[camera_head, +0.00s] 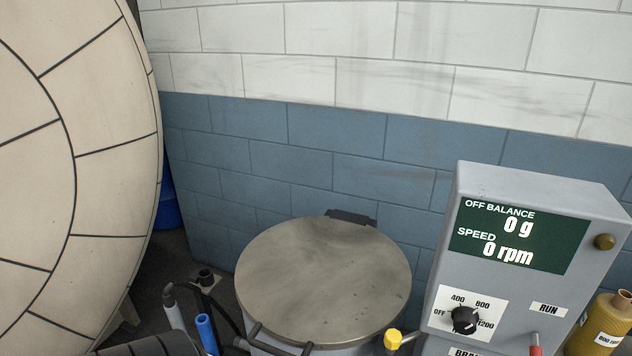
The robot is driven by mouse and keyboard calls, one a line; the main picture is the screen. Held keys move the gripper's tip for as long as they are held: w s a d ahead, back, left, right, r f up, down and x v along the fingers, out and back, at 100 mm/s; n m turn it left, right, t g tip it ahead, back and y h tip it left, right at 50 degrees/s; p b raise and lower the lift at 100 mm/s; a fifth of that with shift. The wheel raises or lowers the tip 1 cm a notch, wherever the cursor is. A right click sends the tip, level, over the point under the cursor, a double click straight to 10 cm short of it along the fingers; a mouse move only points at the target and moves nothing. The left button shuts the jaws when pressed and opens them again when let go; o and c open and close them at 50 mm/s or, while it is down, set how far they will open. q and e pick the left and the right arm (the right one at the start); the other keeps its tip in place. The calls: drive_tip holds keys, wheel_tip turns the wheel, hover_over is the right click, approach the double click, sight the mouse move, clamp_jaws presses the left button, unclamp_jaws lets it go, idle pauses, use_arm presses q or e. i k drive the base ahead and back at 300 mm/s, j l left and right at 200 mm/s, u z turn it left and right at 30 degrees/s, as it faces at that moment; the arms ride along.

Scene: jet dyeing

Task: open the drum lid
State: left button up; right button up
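The drum lid (325,275) is a round, worn grey metal disc in the lower middle of the head view. It lies flat and closed over the drum (345,347), of which only a little of the front wall shows. A dark hinge block (351,217) sits at its back edge by the wall. A dark bar handle (280,341) shows at its front edge, partly cut off by the bottom of the picture. I make out neither of my grippers in this view.
A grey control box (520,240) stands right of the lid, reading 0 g and 0 rpm, with a black dial (465,320). A yellow-knobbed lever (393,339) is near the lid. A large tiled round body (70,170) fills the left. A blue-and-white wall (330,130) stands behind.

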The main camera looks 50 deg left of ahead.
sight(336, 278)
drive_tip(key=u, duration=1.8)
